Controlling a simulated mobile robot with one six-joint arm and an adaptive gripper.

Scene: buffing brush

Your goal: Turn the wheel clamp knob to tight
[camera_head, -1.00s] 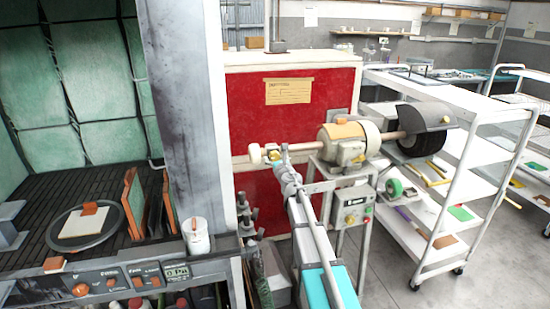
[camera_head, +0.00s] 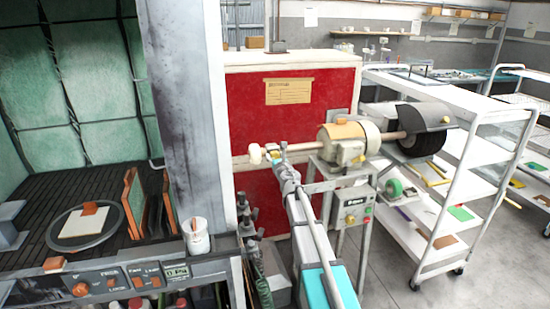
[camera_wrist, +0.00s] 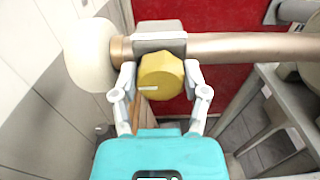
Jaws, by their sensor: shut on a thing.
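The clamp knob (camera_wrist: 160,76) is yellow and faceted, with a white line mark that points left in the wrist view. It sits on a grey clamp block (camera_wrist: 160,43) around the copper-coloured shaft (camera_wrist: 245,46). A cream buffing wheel (camera_wrist: 88,55) is at the shaft's left end, and it also shows in the head view (camera_head: 255,153). My gripper (camera_wrist: 160,72) is shut on the knob, with one finger on each side of it. In the head view my gripper (camera_head: 280,160) is at the shaft's left end and largely covers the knob.
The cream motor (camera_head: 345,143) stands on a grey stand with a control box (camera_head: 353,205). A red panel (camera_head: 285,115) is behind the shaft. A white shelf cart (camera_head: 455,170) stands to the right, and a grey pillar (camera_head: 180,100) to the left.

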